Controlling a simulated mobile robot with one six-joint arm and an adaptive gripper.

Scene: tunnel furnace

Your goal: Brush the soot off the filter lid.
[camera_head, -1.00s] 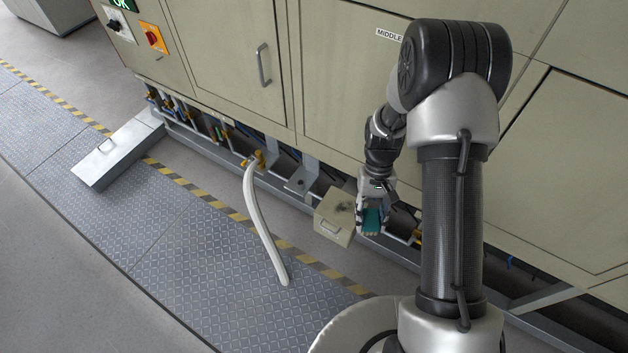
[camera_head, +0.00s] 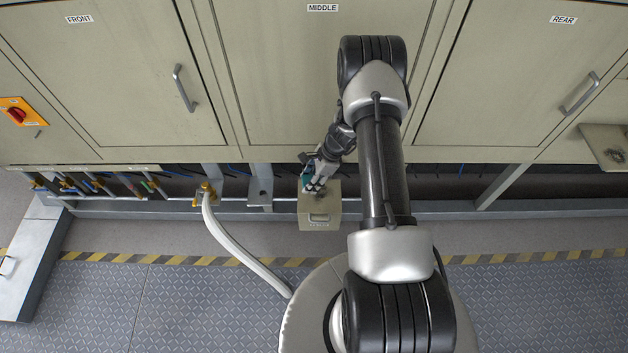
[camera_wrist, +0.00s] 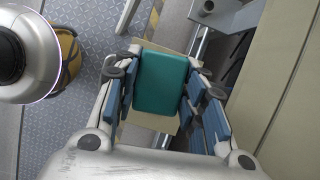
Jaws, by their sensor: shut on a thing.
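My gripper (camera_head: 314,182) is shut on a teal block-shaped brush (camera_head: 306,172). In the wrist view the brush (camera_wrist: 160,82) sits between the blue finger pads. The filter box with its lid (camera_head: 330,202) is beige, with a handle on its front face, and stands below the middle cabinet door. A dark smudge of soot shows on the lid beside my fingers. My gripper is over the rear left part of the lid and hides some of it. I cannot tell whether the brush touches the lid.
A sooty shelf (camera_head: 606,146) sticks out at the right. A grey metal case (camera_head: 33,262) lies at the left. The tread-plate floor (camera_head: 190,300) in front is mostly clear.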

